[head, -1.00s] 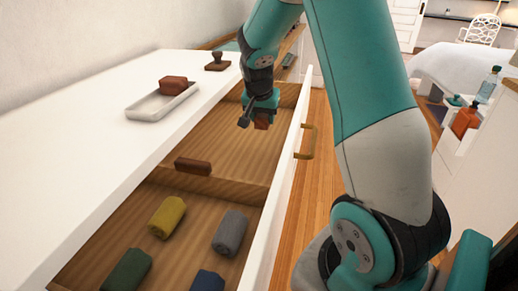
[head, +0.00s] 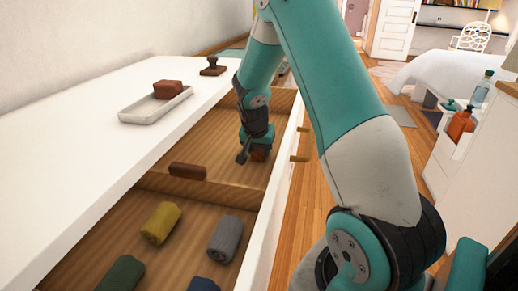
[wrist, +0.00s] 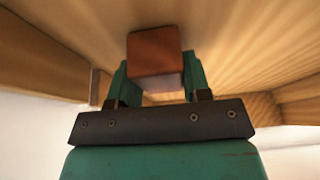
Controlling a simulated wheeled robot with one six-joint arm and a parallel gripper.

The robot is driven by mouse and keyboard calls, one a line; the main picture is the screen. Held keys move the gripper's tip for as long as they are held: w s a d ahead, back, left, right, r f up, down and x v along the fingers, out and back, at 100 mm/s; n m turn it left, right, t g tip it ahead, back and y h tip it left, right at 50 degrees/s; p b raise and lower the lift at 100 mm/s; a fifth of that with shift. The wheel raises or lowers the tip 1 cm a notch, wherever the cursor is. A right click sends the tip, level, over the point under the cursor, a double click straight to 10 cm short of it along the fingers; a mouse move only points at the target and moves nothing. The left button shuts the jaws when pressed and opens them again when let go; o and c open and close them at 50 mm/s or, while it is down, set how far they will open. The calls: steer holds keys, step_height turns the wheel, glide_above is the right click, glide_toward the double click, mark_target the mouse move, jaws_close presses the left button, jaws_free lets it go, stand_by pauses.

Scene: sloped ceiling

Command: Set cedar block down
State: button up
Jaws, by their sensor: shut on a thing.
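The cedar block (head: 259,154), a small reddish-brown block, is between the fingers of my gripper (head: 257,149). My gripper is shut on it, low inside the far compartment of the open drawer (head: 213,142). In the wrist view the block (wrist: 154,52) sits squarely between the two green fingers, with the wooden drawer interior around it. I cannot tell whether the block touches the drawer floor.
Rolled cloths, yellow (head: 161,223), grey (head: 225,238) and others, lie in the near compartment. A white dish (head: 135,112) with a red-brown block (head: 167,88) and a stamp (head: 212,66) stand on the white top.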

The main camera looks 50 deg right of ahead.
steer(key=o, duration=0.9)
steer(key=p+v, duration=0.2)
steer(key=v, duration=0.9)
steer(key=s+a+r+n+y, duration=0.2)
steer(key=a+n, duration=0.1)
steer(key=a, duration=0.4)
steer(key=s+a+r+n+y, duration=0.1)
steer(key=a+r+n, duration=0.2)
steer(key=a, duration=0.4)
steer(key=s+a+r+n+y, duration=0.1)
steer(key=s+a+n, duration=0.3)
steer(key=s+a, duration=0.2)
steer(key=s+a+r+n+g+y, duration=0.1)
steer(key=s+a+r+n+y, duration=0.1)
steer(key=s+a+n, duration=0.2)
steer(key=s+a+r+n+g+y, duration=0.1)
steer(key=s+a+n+y, duration=0.1)
steer(key=s+a+n, duration=0.3)
steer(key=shift+s+a+r, duration=0.1)
steer(key=shift+s+a, duration=0.45)
steer(key=shift+s, duration=0.25)
steer(key=shift+s+a+r, duration=0.15)
steer(key=shift+s+a, duration=0.35)
steer(key=shift+s, duration=0.25)
steer(key=shift+s+a+r, duration=0.1)
steer(key=shift+s+a, duration=0.45)
steer(key=shift+s, duration=0.25)
